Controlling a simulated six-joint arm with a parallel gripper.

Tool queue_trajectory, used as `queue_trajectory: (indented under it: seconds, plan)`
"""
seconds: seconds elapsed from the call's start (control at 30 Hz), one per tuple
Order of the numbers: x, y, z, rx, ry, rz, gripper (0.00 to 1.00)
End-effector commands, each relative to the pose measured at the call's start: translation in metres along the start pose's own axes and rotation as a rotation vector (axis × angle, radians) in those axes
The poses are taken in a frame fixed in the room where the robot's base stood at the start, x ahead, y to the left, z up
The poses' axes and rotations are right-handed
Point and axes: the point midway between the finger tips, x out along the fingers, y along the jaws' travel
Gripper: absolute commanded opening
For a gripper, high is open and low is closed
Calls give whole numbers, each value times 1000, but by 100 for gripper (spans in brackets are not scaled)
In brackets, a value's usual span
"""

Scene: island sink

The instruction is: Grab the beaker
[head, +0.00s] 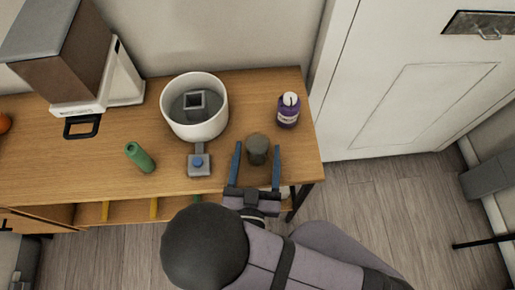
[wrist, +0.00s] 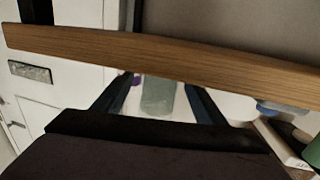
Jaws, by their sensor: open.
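The beaker (head: 257,144) is a small dark grey cup standing upright near the front right of the wooden table. My gripper (head: 257,151) is open, with one blue finger on each side of the beaker. Gaps show between the fingers and the beaker in the head view, so it does not look gripped. In the wrist view the beaker is a pale grey-green shape (wrist: 158,98) between the two dark blue fingers (wrist: 160,97). Its top and bottom are partly hidden there.
A purple bottle (head: 288,111) stands behind and right of the beaker. A white pot (head: 207,128) with a grey block inside, a small grey device with a blue button (head: 199,163) and a green cylinder (head: 140,157) are to the left. The table's (head: 305,155) right edge is close.

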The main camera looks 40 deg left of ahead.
Motion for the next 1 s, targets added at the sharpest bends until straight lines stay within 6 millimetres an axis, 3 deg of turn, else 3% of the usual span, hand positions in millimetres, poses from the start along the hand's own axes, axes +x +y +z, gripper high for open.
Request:
queue_trajectory:
  seconds: [0.5,0.9,0.93,1.0]
  plan:
    - [43,1,0,1,-1,4,65]
    - [49,0,0,1,-1,1,65]
    - [49,0,0,1,-1,1,63]
    - [49,0,0,1,-1,1,46]
